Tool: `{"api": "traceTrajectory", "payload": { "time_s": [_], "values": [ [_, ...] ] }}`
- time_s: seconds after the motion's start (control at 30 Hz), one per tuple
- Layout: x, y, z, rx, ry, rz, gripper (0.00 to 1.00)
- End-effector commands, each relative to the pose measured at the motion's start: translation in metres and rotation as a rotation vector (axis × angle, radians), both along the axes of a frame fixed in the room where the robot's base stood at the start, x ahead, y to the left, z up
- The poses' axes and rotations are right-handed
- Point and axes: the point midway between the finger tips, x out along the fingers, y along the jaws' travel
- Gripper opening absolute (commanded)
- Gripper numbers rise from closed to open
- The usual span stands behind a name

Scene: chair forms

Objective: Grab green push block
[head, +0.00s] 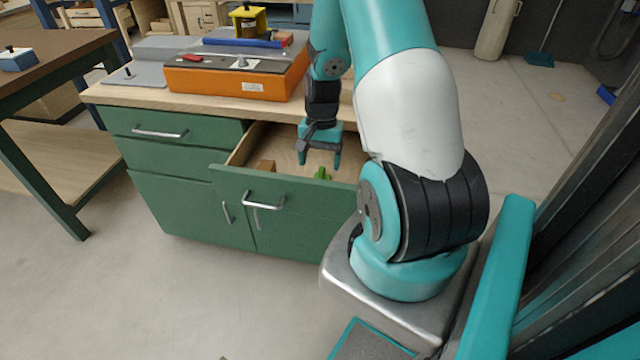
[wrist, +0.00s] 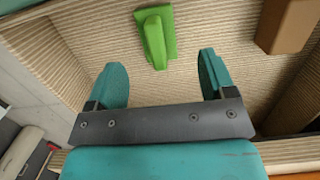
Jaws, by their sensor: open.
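The green push block (wrist: 155,36) lies on the bottom of an open drawer (head: 292,144), a flat piece with a raised handle-like ridge. It also shows in the head view (head: 322,173), partly hidden by the drawer front. My gripper (head: 320,163) is over the drawer with its fingers pointing down. In the wrist view, my gripper (wrist: 160,80) is open and empty. The block is beyond the fingertips there, between their lines and apart from them.
A brown block (wrist: 287,24) lies in the same drawer; it also shows in the head view (head: 266,166). The drawer's front (head: 290,190) and walls surround the space. An orange box (head: 235,82) stands on the green cabinet's top (head: 130,97). Another table (head: 60,45) is at left.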

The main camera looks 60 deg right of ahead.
Motion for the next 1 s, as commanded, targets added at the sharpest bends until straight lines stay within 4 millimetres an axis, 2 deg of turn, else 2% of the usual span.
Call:
{"api": "traceTrajectory", "payload": {
  "time_s": [0.17, 0.4, 0.53, 0.73, 0.97, 1.0],
  "values": [
    [-0.002, 0.002, -0.013, 0.001, 0.002, 0.0, 0.77],
    [-0.008, 0.007, -0.049, 0.002, 0.002, 0.0, 0.77],
    [-0.008, 0.008, -0.056, 0.0, 0.0, 0.0, 0.77],
    [-0.008, 0.008, -0.056, 0.0, 0.0, 0.0, 0.77],
    [-0.008, 0.008, -0.055, 0.0, 0.0, 0.0, 0.24],
    [-0.008, 0.008, -0.055, 0.0, 0.0, 0.0, 0.23]
  ]
}}
